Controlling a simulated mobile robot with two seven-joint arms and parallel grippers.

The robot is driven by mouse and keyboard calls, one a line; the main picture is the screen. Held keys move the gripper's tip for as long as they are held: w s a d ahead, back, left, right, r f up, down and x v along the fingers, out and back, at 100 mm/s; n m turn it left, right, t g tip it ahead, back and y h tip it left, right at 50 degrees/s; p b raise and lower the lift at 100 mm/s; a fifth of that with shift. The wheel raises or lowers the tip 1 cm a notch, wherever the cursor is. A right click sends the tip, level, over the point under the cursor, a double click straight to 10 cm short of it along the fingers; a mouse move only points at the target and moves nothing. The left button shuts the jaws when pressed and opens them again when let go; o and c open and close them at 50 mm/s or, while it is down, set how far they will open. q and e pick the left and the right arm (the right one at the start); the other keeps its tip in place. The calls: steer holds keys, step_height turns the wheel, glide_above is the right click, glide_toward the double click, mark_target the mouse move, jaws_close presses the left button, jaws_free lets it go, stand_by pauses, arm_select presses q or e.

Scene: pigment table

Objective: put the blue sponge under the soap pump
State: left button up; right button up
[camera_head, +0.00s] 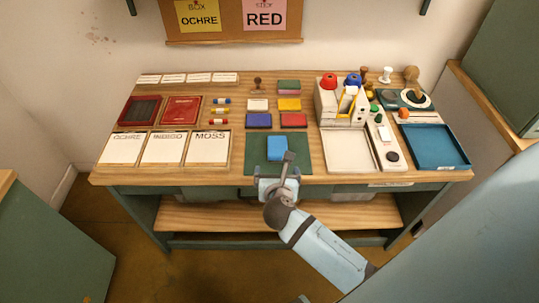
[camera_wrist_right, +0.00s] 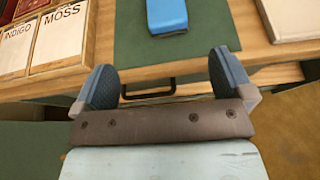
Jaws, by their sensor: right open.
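A plain blue block (camera_head: 277,148) lies on the dark green mat (camera_head: 250,168) at the front middle of the table. It is the nearest match for the blue sponge, and it also shows at the top of the right wrist view (camera_wrist_right: 167,15). I cannot make out a soap pump in either view. My right gripper (camera_head: 276,179) is at the table's front edge, just short of the block and apart from it. Its two fingers stand wide apart with nothing between them in the right wrist view (camera_wrist_right: 163,76). My left gripper is not in view.
Cards marked OCHRE, INDIGO and MOSS (camera_head: 207,147) lie left of the mat. Coloured pads (camera_head: 293,120) lie behind it. A white stand with red and blue knobs (camera_head: 340,107) and a blue tray (camera_head: 435,147) are on the right. A drawer handle (camera_wrist_right: 148,94) shows below the table edge.

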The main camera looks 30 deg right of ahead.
glide_toward(278, 151)
steer(key=x, duration=0.4)
steer(key=shift+w+a, duration=0.2)
steer(key=shift+b+x, duration=0.3)
steer(key=shift+x, duration=2.4)
steer(key=shift+s+d, duration=0.15)
steer(key=shift+d, duration=0.05)
steer(key=shift+c, duration=0.5)
steer(key=c, duration=1)
steer(key=shift+o, duration=0.2)
